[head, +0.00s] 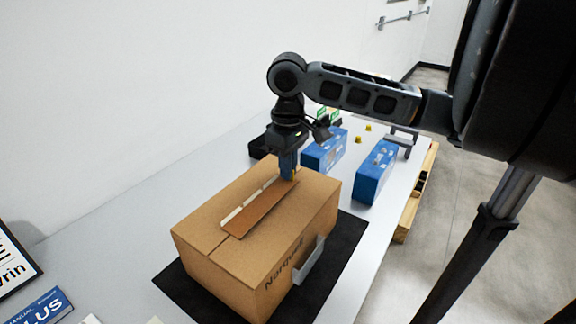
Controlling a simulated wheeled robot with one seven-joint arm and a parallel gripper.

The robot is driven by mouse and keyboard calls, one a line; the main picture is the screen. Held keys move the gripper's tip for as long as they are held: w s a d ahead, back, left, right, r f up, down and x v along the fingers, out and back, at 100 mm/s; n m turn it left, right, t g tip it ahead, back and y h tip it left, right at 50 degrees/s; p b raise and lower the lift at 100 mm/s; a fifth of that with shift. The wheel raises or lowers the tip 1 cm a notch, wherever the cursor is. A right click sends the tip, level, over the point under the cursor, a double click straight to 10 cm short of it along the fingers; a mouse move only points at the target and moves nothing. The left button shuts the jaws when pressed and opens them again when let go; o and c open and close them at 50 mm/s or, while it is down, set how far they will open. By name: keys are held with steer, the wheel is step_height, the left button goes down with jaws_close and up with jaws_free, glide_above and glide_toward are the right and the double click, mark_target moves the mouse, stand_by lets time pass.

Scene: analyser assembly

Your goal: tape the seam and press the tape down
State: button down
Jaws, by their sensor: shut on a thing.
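A closed brown cardboard box (210,262) stands on a black mat (341,262) in the head view. A darker brown strip of tape (258,212) lies on its top along the seam (208,254). A pale strip (247,203) shows along the tape's left edge; I cannot tell if the tape is flat there.
Two blue boxes (375,175) (325,151) and small yellow pieces (368,127) stand behind on the white table (120,247). A grey bracket (308,262) is at the box's right side. A blue manual (42,307) lies front left.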

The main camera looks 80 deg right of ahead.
steer(key=c, duration=1.2)
jaws_free()
steer(key=shift+r, duration=0.1)
steer(key=shift+r+p, duration=2.9)
steer(key=shift+r, duration=0.55)
steer(key=shift+c, duration=0.2)
